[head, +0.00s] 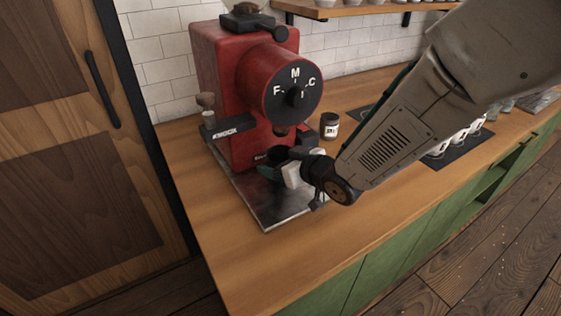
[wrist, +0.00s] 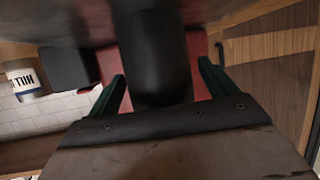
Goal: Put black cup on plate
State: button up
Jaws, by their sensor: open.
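A black cup (head: 277,153) is under the spout of the red grinder, partly hidden by my gripper. It also shows in the wrist view as a dark cylinder (wrist: 152,60) between my two green fingers. My gripper (head: 275,167) is open around the cup, with one finger on each side. In the wrist view, gaps show between the cup and the fingers (wrist: 160,78). A flat metal plate (head: 273,212) lies at the grinder's foot, below my gripper. Whether the cup rests on the plate cannot be told, since its base is hidden.
The red grinder (head: 215,70) stands close behind my gripper. A dark jar with a white label (head: 329,125) stands to its right. Several white cups stand on a dark mat (head: 437,162) farther right. The wooden counter (head: 233,262) is clear at the front.

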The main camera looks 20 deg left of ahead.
jog(key=v, duration=1.1)
jog(key=shift+d, duration=0.15)
jog(key=d+r+m+h, duration=0.2)
jog(key=d+h, duration=0.1)
jog(key=d, duration=0.5)
jog(key=d+r+m+t+h, duration=0.1)
jog(key=d+r+m+h, duration=0.2)
jog(key=d, duration=0.6)
jog(key=d+r+m+h, duration=0.15)
jog(key=d+h, duration=0.25)
jog(key=d, duration=0.4)
jog(key=s+d+r+m+g, duration=0.1)
jog(key=s+d+g, duration=0.1)
jog(key=s, duration=0.5)
jog(key=s+d+r+m+g+h, duration=0.1)
jog(key=s+d+m+g, duration=0.1)
jog(key=s+d, duration=0.3)
jog(key=s+d+r+m+g, duration=0.1)
jog(key=s+d+m+g, duration=0.1)
jog(key=s, duration=0.6)
jog(key=shift+s+d+r+g+h, duration=0.3)
jog(key=shift+s+d+g, duration=0.1)
jog(key=shift+d, duration=0.4)
